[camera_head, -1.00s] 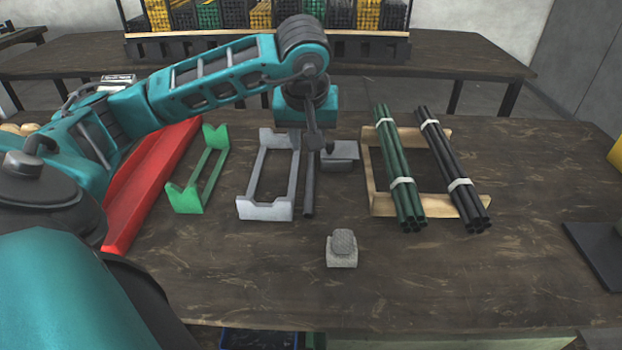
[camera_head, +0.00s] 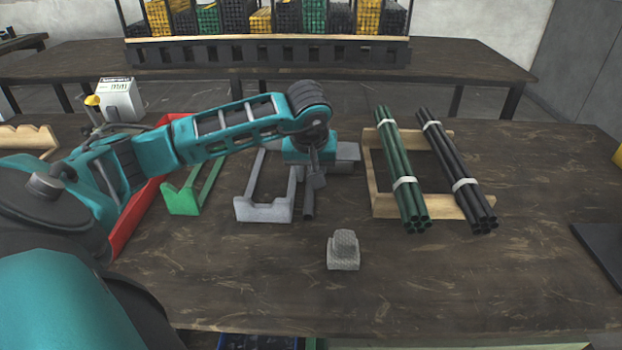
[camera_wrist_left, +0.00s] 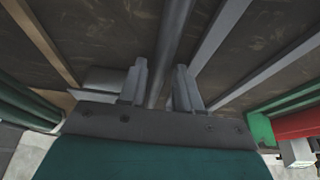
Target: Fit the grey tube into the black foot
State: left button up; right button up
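The grey tube (camera_head: 308,206) lies on the table along the right side of the light grey cradle (camera_head: 264,210). My left gripper (camera_head: 313,184) points down over the tube, its tips low near it. In the left wrist view the tube (camera_wrist_left: 173,40) runs between the two separated fingers (camera_wrist_left: 160,78), which are open; I cannot tell whether they touch it. I see no clearly black foot. A small grey textured block (camera_head: 343,252) with a raised top stands in front of the cradle. My right gripper is not in view.
A grey bracket (camera_head: 347,152) sits just right of my left gripper. A wooden rack (camera_head: 384,206) holds green and black tube bundles. A green cradle (camera_head: 183,203) and red tray (camera_head: 122,226) are to the left. A dark plate (camera_head: 603,250) lies right. The front table is mostly clear.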

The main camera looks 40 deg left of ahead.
pick_arm(q)
jog(key=shift+c, duration=0.4)
grip_shut()
jog(key=shift+r, duration=0.1)
notch_tip(320, 180, up, 20)
jog(key=p, duration=0.5)
